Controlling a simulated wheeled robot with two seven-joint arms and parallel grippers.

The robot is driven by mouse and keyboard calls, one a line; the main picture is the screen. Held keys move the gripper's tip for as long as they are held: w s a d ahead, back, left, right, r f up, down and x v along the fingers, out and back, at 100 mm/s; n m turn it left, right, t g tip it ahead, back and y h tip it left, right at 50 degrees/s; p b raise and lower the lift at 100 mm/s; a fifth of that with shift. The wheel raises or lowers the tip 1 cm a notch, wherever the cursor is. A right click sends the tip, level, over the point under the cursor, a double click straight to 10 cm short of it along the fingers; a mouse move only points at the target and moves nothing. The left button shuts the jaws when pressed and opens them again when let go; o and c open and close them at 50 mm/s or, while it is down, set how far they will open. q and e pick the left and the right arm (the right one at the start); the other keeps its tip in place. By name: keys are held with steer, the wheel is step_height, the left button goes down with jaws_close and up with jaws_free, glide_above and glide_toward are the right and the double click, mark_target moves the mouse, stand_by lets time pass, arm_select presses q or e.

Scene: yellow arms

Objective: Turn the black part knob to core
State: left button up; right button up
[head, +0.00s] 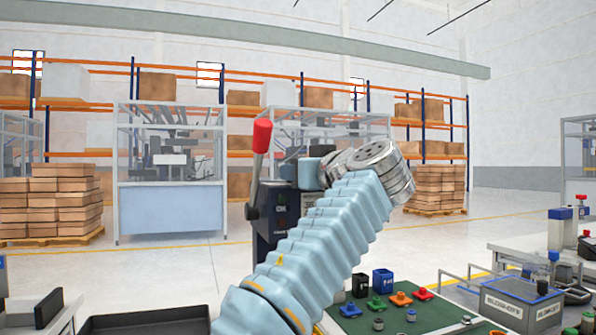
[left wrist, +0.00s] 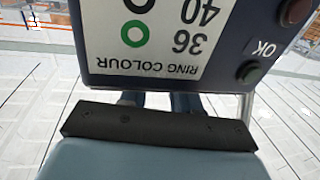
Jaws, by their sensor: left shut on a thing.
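A dark panel unit (head: 272,225) stands behind my left arm. Its face fills the top of the left wrist view (left wrist: 225,78), upside down, with a white label reading "RING COLOUR", "36" and "40". My left gripper (head: 308,172) is at this unit, mostly hidden behind my light blue sleeved arm and silver wrist. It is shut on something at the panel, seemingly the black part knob. The knob itself is hidden, so I cannot tell where it points. A black bar (left wrist: 160,127) crosses the left wrist view below the panel. My right gripper is out of view.
A lever with a red handle (head: 262,136) rises beside the unit. A green mat (head: 400,317) with coloured parts and small bins lies to the right. A black tray (head: 150,320) is at the lower left. A grey labelled box (head: 510,300) stands at the right.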

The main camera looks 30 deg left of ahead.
arm_select(q)
steer(key=o, duration=1.1)
steer(key=shift+c, duration=0.2)
steer(key=shift+s+d, duration=0.15)
steer(key=shift+d, duration=0.2)
steer(key=b+v, duration=0.2)
steer(key=v, duration=1.1)
